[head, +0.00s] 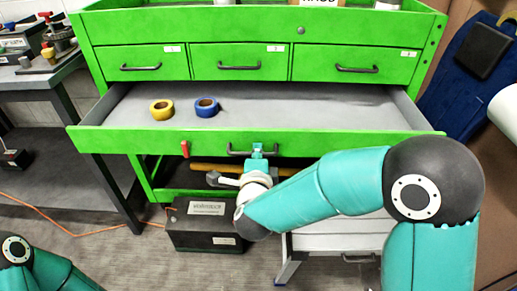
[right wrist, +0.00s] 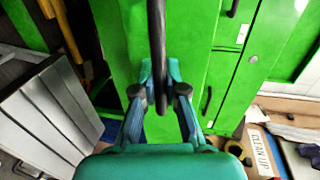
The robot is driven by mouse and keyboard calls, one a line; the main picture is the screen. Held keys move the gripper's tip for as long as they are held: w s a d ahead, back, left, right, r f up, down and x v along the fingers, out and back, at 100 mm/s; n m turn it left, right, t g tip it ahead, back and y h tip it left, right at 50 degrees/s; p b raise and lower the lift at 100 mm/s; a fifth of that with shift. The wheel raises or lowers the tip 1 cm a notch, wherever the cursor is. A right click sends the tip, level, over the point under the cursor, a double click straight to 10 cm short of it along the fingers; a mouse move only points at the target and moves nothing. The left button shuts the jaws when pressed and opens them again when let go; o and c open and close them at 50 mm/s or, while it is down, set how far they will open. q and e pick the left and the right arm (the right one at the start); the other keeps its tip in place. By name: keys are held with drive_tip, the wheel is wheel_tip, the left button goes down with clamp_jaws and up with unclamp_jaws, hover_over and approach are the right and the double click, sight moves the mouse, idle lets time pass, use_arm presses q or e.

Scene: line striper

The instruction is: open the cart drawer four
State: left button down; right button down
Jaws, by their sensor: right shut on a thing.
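The green cart's wide drawer (head: 140,139) stands pulled out below a row of three small shut drawers. Its grey inside shows, with a yellow tape roll (head: 162,109) and a blue tape roll (head: 206,107) lying in it. I cannot read a number on its front. My right gripper (head: 258,158) is at the dark bar handle (head: 238,152) in the middle of the drawer front. In the right wrist view the fingers (right wrist: 160,92) are closed around the handle bar (right wrist: 157,45). My left gripper is out of view; only part of the left arm shows at lower left.
A red latch-like piece (head: 185,148) sits on the drawer front left of the handle. A dark case (head: 207,228) stands on the floor below. A grey workbench (head: 50,80) is at left, with an orange cord (head: 65,228) on the floor. A grey step stool (head: 335,240) stands below right.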

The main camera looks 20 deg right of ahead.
drive_tip(key=shift+s+a+f+b, duration=0.1)
drive_tip(key=shift+s+a+b, duration=0.1)
drive_tip(key=shift+s, duration=0.6)
drive_tip(key=shift+s+a+f+b, duration=0.1)
drive_tip(key=shift+s+a+b, duration=0.1)
drive_tip(key=shift+s, duration=0.6)
drive_tip(key=shift+s+a+f+b, duration=0.1)
drive_tip(key=shift+s+a+b, duration=0.1)
drive_tip(key=shift+s, duration=0.6)
drive_tip(key=c, duration=1.2)
unclamp_jaws()
drive_tip(key=shift+w+r, duration=0.1)
drive_tip(key=shift+r, duration=0.1)
drive_tip(key=v, duration=1.2)
drive_tip(key=shift+a, duration=0.1)
